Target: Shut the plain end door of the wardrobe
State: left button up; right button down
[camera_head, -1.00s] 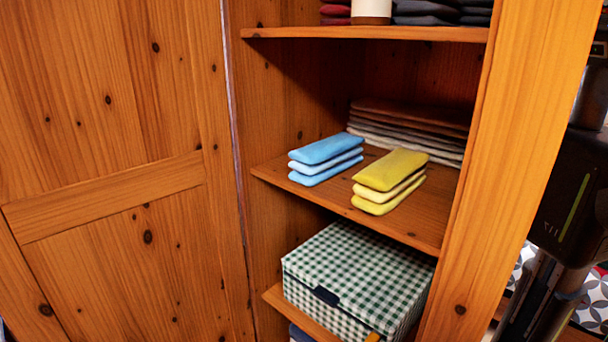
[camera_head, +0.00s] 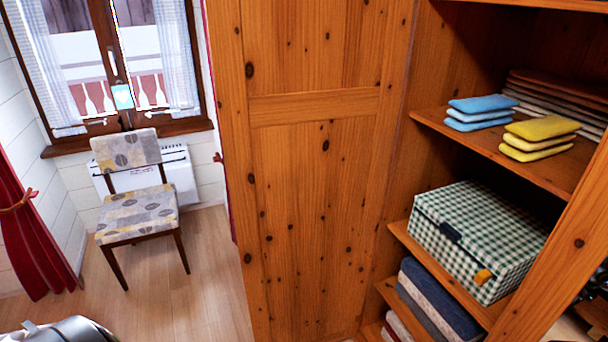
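The wardrobe's plain pine door (camera_head: 315,200) stands open in the middle of the head view. Its panelled face is toward me, and its right edge meets the wardrobe body at the left side of the shelves. Its free edge is on the left, toward the window side of the room. The wardrobe (camera_head: 565,265) is open to the right of it, with its shelves exposed. Neither of my grippers can be made out, and nothing is seen touching the door.
The shelves hold blue cloths (camera_head: 480,112), yellow cloths (camera_head: 538,138), a green checked box (camera_head: 478,235) and folded textiles. A patterned chair (camera_head: 137,213) stands by the window at left. Wooden floor (camera_head: 190,290) is clear between chair and door.

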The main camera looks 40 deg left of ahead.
aim_at(308, 92)
jog(key=j+z, duration=0.15)
jog(key=z, duration=1.3)
jog(key=k+j, duration=0.15)
jog(key=j, duration=0.4)
jog(key=k+j, duration=0.15)
jog(key=j, duration=0.35)
jog(key=k+j, duration=0.2)
jog(key=j, duration=0.35)
jog(key=k+j, duration=0.15)
jog(key=j, duration=0.4)
jog(key=k+j, duration=0.15)
jog(key=j, duration=0.35)
jog(key=k+j+z, duration=0.1)
jog(key=j, duration=0.45)
jog(key=k+j, duration=0.25)
jog(key=j, duration=0.25)
jog(key=k+j, duration=0.2)
jog(key=j, duration=0.35)
